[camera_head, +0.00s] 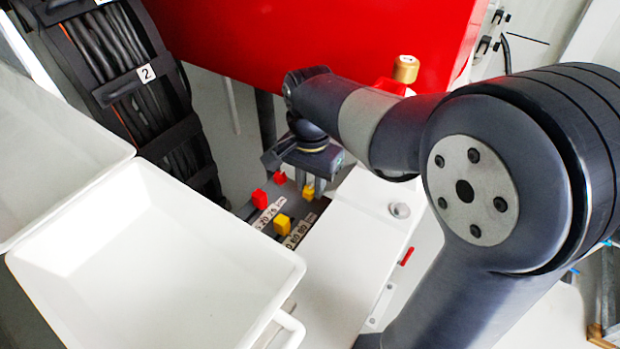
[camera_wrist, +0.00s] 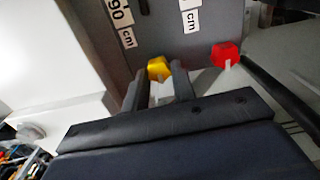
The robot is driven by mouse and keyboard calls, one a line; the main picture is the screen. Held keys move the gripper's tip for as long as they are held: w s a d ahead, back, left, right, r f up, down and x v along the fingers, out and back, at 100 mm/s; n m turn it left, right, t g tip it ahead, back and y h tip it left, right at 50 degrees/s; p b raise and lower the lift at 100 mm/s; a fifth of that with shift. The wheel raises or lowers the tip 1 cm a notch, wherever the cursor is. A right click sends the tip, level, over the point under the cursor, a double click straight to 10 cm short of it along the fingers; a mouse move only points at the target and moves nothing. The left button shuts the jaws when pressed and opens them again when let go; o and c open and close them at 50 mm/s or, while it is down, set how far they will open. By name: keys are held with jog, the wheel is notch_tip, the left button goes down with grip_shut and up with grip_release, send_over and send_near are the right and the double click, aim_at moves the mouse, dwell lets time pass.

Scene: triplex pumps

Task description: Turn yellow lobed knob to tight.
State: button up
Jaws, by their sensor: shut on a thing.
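The yellow lobed knob (camera_wrist: 158,68) sits between my two fingertips in the wrist view, on a dark grey panel (camera_wrist: 200,45). My gripper (camera_wrist: 156,78) is shut on it, one finger on each side. The fingers and gripper body hide its near part. In the head view my gripper (camera_head: 309,184) reaches down to the panel, with a yellow knob (camera_head: 308,192) at its fingertips. A second yellow knob (camera_head: 282,224) stands lower on the same panel.
Two red knobs (camera_head: 260,199) (camera_head: 280,178) stand left of my gripper. A white block (camera_head: 365,220) lies right of the panel, and a red housing (camera_head: 310,50) stands behind. White trays (camera_head: 150,240) fill the left front, beside a cable chain (camera_head: 130,80).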

aim_at(310, 188)
jog(key=shift+m, duration=0.3)
jog(key=o, duration=1)
notch_tip(310, 188, up, 11)
jog(key=shift+p, duration=0.35)
jog(key=shift+f, duration=0.1)
notch_tip(310, 188, down, 11)
jog(key=shift+r+b, duration=0.1)
jog(key=shift+b, duration=0.2)
